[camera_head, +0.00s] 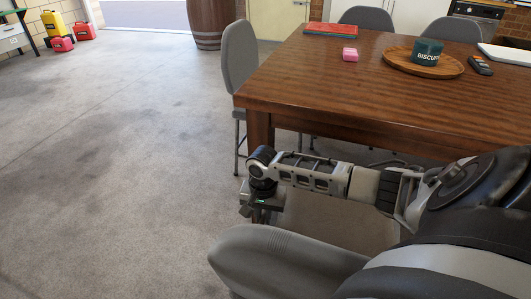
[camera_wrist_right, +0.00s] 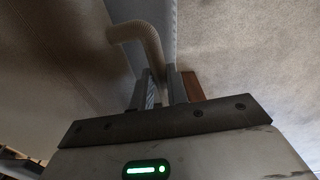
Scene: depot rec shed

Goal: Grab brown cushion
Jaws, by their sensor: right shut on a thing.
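A flat tan-brown piece that looks like the brown cushion (camera_head: 340,220) lies low beside the table, partly hidden by my right arm and a grey chair back. My right gripper (camera_head: 260,213) points down at its left edge. In the right wrist view the fingers (camera_wrist_right: 160,88) are close together, with a beige rounded edge (camera_wrist_right: 150,42) running down to them. The right gripper is shut on what seems to be the cushion's edge; the grip itself is hard to see. My left gripper is in neither view.
A grey chair back (camera_head: 270,260) stands close in front, just below the gripper.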

